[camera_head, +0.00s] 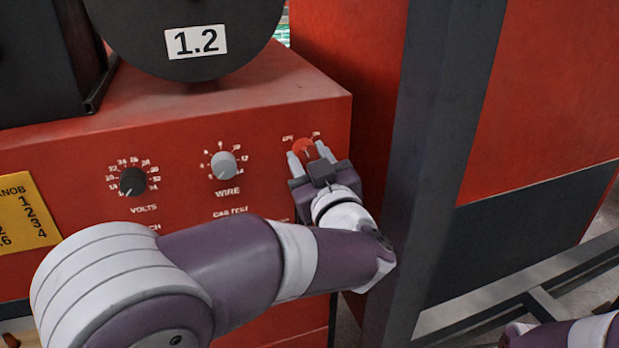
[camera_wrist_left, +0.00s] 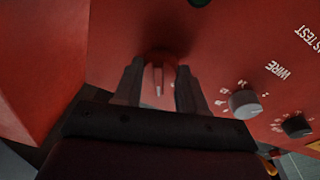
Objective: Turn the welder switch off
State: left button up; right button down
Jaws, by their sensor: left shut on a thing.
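The welder (camera_head: 180,107) is a red box with a front panel of labelled knobs. Its switch is a round red knob (camera_head: 304,149) at the panel's upper right, with small white marks above it. My left gripper (camera_head: 307,158) is at this switch, its two grey fingers on either side of the knob and shut on it. In the left wrist view the red switch (camera_wrist_left: 158,80) with a pale pointer sits between the fingers. The gripper hides the lower part of the switch in the head view. Part of my right arm shows at the lower right; its gripper is out of view.
A grey wire knob (camera_head: 224,165) and a black volts knob (camera_head: 132,181) are left of the switch. A dark upright post (camera_head: 432,150) stands close on the right of my left wrist. A black reel labelled 1.2 (camera_head: 190,65) is on top.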

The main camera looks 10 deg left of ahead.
pick_arm(q)
jog(key=shift+f+n+y+b, duration=0.15)
jog(key=shift+n+b, duration=0.9)
jog(key=shift+n, duration=0.05)
jog(key=shift+f+n+y+b, duration=0.1)
jog(key=shift+n+y+b, duration=0.05)
jog(key=shift+n+b, duration=0.95)
jog(key=shift+r, duration=0.1)
jog(key=o, duration=1.1)
jog(key=shift+c, duration=0.2)
jog(key=shift+r, duration=0.1)
jog(key=b+v, duration=0.3)
jog(key=v, duration=0.9)
jog(key=shift+s+d, duration=0.2)
jog(key=shift+d, duration=0.1)
